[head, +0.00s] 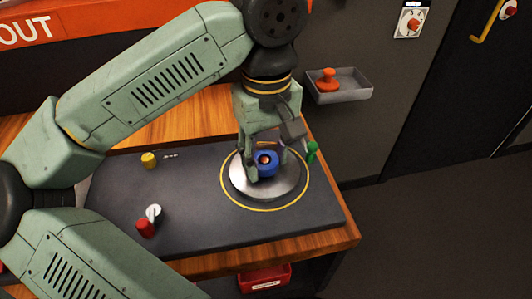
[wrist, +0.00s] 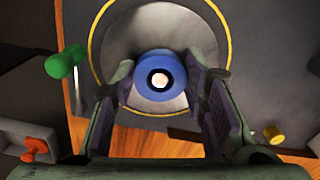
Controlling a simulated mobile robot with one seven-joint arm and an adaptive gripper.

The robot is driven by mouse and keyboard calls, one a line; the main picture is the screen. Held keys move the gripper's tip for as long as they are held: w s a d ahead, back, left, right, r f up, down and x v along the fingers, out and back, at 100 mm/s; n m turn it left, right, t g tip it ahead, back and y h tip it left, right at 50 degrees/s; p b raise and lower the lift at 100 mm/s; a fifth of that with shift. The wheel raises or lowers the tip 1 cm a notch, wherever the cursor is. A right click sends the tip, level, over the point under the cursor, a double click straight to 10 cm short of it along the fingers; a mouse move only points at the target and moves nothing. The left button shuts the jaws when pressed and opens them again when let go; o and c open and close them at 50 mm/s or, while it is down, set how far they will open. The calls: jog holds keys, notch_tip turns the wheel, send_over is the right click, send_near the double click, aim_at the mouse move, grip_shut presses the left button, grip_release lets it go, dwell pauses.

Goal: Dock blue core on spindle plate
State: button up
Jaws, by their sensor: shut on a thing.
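The blue core (head: 269,169) is a blue ring with a pale, glowing centre; it also shows in the wrist view (wrist: 145,66). My gripper (head: 267,160) points down over the plate and is shut on the blue core, with one finger on each side in the wrist view (wrist: 160,82). The spindle plate (head: 246,184) is a round silver disc inside a yellow ring on the dark panel. The core is over the plate, near its middle. The spindle under it is hidden, and I cannot tell whether the core touches the plate.
A green knob (head: 312,151) stands right beside the plate. A yellow knob (head: 149,160), a red cylinder (head: 145,228) and a white piece (head: 153,211) are on the left of the dark panel (head: 195,210). A grey tray (head: 350,86) with an orange knob (head: 327,79) hangs on the wall.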

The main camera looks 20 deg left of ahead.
jog(key=shift+f, duration=0.3)
jog(key=o, duration=0.7)
jog(key=shift+c, duration=0.2)
jog(key=shift+r+p, duration=2.55)
jog(key=shift+r, duration=1.65)
notch_tip(320, 180, up, 3)
jog(key=shift+f, duration=0.2)
